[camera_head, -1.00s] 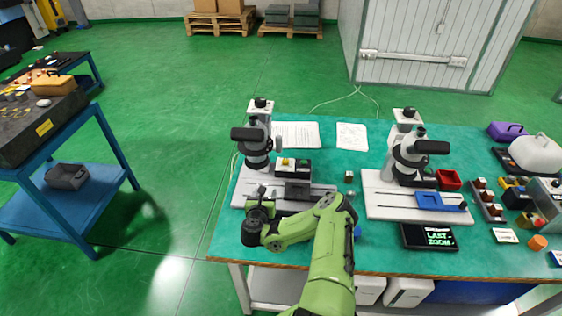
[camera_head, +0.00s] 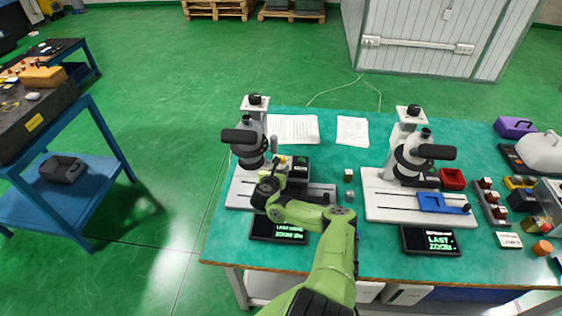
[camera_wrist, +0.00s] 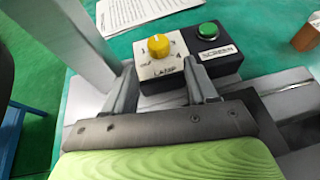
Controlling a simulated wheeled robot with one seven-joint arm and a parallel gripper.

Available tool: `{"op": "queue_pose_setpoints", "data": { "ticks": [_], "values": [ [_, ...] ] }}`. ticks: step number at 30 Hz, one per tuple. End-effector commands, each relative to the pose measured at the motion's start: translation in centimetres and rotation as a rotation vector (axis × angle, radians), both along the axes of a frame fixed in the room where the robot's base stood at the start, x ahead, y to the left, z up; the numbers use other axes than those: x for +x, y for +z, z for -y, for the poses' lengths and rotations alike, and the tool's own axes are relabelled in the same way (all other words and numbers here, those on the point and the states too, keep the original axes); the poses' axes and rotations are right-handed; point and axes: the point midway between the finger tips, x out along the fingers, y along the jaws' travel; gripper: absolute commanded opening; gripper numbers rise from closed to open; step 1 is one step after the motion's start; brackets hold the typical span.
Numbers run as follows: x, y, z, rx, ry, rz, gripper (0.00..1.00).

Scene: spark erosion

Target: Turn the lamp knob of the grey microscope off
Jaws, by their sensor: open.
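The left microscope (camera_head: 249,143) has a dark grey head and stands on a pale base. Its black control box (camera_head: 299,167) sits beside it and also shows in the wrist view (camera_wrist: 230,69). A yellow lamp knob (camera_wrist: 159,46) sits on the box's white dial plate, marked LAMP. I cannot tell which mark the knob points to. A green button (camera_wrist: 208,31) labelled SCREEN is right of it. My gripper (camera_wrist: 160,66) is open, its fingers on either side of the dial plate, with the knob between and just beyond the tips. Contact with the knob is not visible.
The right microscope (camera_head: 413,158) has a paler head and a blue holder (camera_head: 440,203) on its base. A dark screen (camera_head: 279,229) lies in front of the left base, another (camera_head: 430,240) to the right. Paper sheets (camera_head: 293,129) lie behind the box.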

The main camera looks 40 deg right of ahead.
Motion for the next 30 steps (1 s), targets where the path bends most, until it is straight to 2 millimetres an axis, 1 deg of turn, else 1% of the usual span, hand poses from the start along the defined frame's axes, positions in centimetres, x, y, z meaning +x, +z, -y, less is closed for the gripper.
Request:
{"op": "queue_pose_setpoints", "data": {
  "ticks": [1,3,6,10,17,20,28,30],
  "values": [
    [0.4,-0.3,1.0,0.006,-0.007,-0.003,0.57],
    [1.3,-0.2,2.2,0.0,-0.002,-0.002,0.57],
    [2.0,-0.3,3.5,0.004,-0.001,-0.005,0.57],
    [2.4,-0.7,4.2,0.002,0.0,-0.005,0.57],
    [2.5,-0.6,4.2,0.002,0.002,-0.003,0.57],
    [2.5,-0.6,4.2,0.002,0.002,-0.003,0.43],
    [2.5,-0.6,4.2,0.002,0.002,-0.003,0.02],
    [2.5,-0.6,4.2,0.002,0.002,-0.003,0.01]
  ]
}}
